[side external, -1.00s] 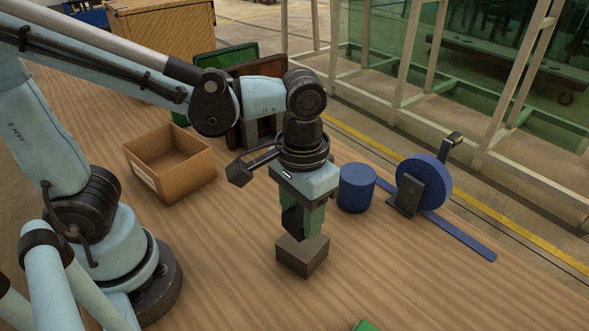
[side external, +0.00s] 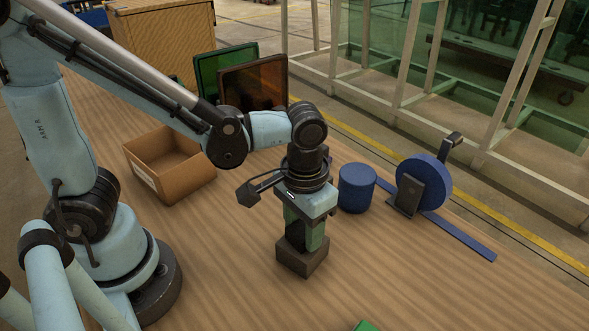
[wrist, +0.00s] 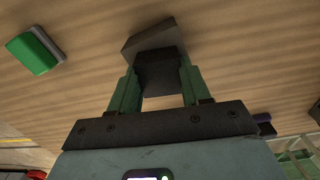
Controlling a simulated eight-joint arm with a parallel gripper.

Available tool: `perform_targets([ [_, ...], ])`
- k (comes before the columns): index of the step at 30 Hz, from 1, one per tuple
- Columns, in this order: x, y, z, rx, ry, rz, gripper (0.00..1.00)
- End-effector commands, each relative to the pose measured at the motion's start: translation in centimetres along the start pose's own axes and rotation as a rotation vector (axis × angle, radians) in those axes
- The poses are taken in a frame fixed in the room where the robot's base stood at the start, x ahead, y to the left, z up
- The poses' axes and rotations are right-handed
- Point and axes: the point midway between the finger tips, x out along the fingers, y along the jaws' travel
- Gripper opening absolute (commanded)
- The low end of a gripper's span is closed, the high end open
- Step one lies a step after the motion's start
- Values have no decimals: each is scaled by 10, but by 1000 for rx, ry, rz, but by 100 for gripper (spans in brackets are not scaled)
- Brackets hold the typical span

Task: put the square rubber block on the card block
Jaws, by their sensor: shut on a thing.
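The square rubber block (side external: 293,234) is near-black and sits between the fingers of my gripper (side external: 304,236), which is shut on it. In the wrist view, the rubber block (wrist: 160,76) is between both green fingers of my gripper (wrist: 159,69). The card block (side external: 301,262) is a dark grey-brown block on the table, directly below the rubber block. It also shows in the wrist view (wrist: 150,38), just beyond the rubber block. The rubber block's lower end is at the card block's top; I cannot tell whether they touch.
An open cardboard box (side external: 193,180) stands to the left. A blue cylinder (side external: 357,188) and a blue wheel on a dark stand (side external: 425,180) are to the right. A green block (wrist: 35,51) lies apart. Upright panels (side external: 253,87) stand behind. The table's front is mostly clear.

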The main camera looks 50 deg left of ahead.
Motion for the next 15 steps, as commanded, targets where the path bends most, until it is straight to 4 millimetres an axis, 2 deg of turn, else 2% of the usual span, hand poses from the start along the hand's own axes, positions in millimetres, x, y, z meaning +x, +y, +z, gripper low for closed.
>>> perform_targets([
  [2,2,0,0,0,0,0,16],
  [3,2,0,0,0,0,0,52],
  [7,2,0,0,0,0,0,72],
  [15,2,0,0,0,0,0,73],
])
